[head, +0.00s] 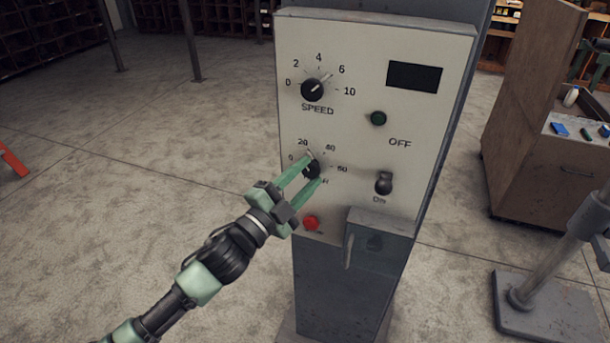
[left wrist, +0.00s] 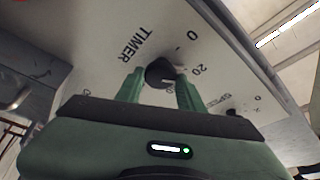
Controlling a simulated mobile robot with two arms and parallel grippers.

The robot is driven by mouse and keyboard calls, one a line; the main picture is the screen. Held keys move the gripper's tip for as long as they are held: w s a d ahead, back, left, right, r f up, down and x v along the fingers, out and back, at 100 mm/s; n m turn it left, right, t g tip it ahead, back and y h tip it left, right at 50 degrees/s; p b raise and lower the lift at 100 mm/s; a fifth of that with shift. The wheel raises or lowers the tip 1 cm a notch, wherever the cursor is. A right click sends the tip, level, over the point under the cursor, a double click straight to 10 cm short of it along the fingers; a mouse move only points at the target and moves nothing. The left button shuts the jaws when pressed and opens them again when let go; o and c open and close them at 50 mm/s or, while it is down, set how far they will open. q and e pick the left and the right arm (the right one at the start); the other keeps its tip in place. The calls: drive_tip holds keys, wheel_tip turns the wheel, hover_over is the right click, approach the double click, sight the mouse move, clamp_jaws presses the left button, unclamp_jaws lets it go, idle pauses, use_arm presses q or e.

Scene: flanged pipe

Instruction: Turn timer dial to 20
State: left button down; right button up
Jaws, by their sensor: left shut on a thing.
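The timer dial (head: 311,171) is a small black knob low on the left side of a pale control panel (head: 350,50). Marks 0, 20, 40 and 60 run around it. In the head view my left gripper (head: 315,168) reaches it from the lower left, its green fingers around the knob and hiding part of it. The left wrist view shows the dial (left wrist: 160,72) between both fingers, with the word TIMER and the marks 0 and 20 near it. The dial's pointer is too small and covered to read surely. My right gripper is not in view.
Above sits the speed dial (head: 313,89), its pointer towards 6. To the right are a dark display (head: 414,77), a green lamp (head: 378,118) and a black switch (head: 383,183). A red button (head: 310,223) lies just below my gripper. A grey box (head: 380,237) juts out lower right.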

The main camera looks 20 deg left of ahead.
use_arm(q)
drive_tip(key=c, duration=0.9)
unclamp_jaws()
drive_tip(key=b+v, duration=0.3)
drive_tip(key=v, duration=0.4)
drive_tip(key=shift+s, duration=0.35)
drive_tip(key=shift+a, duration=0.1)
